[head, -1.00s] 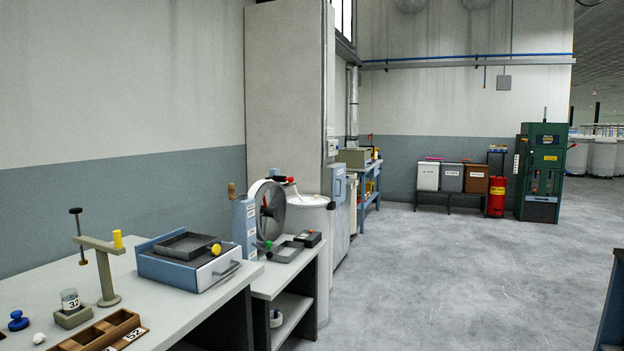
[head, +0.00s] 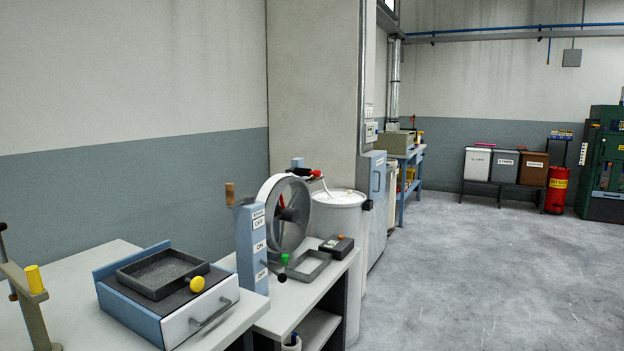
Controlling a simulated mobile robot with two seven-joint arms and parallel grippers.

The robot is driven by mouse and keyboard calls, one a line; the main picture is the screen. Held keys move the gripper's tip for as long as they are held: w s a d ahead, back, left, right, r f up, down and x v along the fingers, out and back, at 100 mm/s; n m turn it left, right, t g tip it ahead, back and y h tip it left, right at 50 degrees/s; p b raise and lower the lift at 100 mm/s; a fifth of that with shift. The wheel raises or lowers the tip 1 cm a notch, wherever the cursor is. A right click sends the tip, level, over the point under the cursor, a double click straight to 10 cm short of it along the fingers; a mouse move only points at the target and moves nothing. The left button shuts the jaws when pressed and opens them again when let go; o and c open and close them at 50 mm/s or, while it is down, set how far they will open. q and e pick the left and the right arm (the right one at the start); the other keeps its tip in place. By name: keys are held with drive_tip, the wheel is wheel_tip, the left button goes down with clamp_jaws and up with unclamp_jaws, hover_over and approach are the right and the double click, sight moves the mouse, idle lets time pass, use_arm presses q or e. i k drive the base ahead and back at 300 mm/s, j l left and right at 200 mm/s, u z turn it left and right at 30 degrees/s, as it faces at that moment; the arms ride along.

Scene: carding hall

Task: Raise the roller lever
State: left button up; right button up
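A blue upright post (head: 251,246) with OFF and ON labels stands on the low bench, beside a grey wheel-like roller (head: 286,218) with red inside. A wooden handle (head: 230,195) sticks up at the post's upper left. A red handle with a dark end (head: 304,172) shows above the roller. A green knob (head: 284,259) and a dark ball (head: 282,277) sit low, just right of the post. I cannot tell for certain which of these is the roller lever. Neither of my grippers is in view.
A blue-grey box with a drawer (head: 178,294) and a yellow knob sits on the near bench (head: 85,268). A white drum (head: 341,225) and a blue cabinet (head: 376,200) stand beyond the roller. The concrete floor (head: 480,270) to the right is clear.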

sight(302, 172)
drive_tip(key=i+l, duration=0.1)
drive_tip(key=i, duration=0.2)
drive_tip(key=i+l+u, duration=0.15)
drive_tip(key=i, duration=0.2)
drive_tip(key=i+l+u, duration=0.1)
drive_tip(key=u, duration=0.25)
drive_tip(key=i+l+u, duration=0.1)
drive_tip(key=u, duration=0.25)
drive_tip(key=l+u, duration=0.15)
drive_tip(key=u, duration=0.2)
drive_tip(key=i+l+u, duration=0.1)
drive_tip(key=l+u, duration=0.15)
drive_tip(key=l, duration=0.2)
drive_tip(key=i+l+u, duration=0.1)
drive_tip(key=l+u, duration=0.15)
drive_tip(key=l, duration=0.2)
drive_tip(key=i+l+u, duration=0.15)
drive_tip(key=l, duration=0.75)
drive_tip(key=k, duration=0.05)
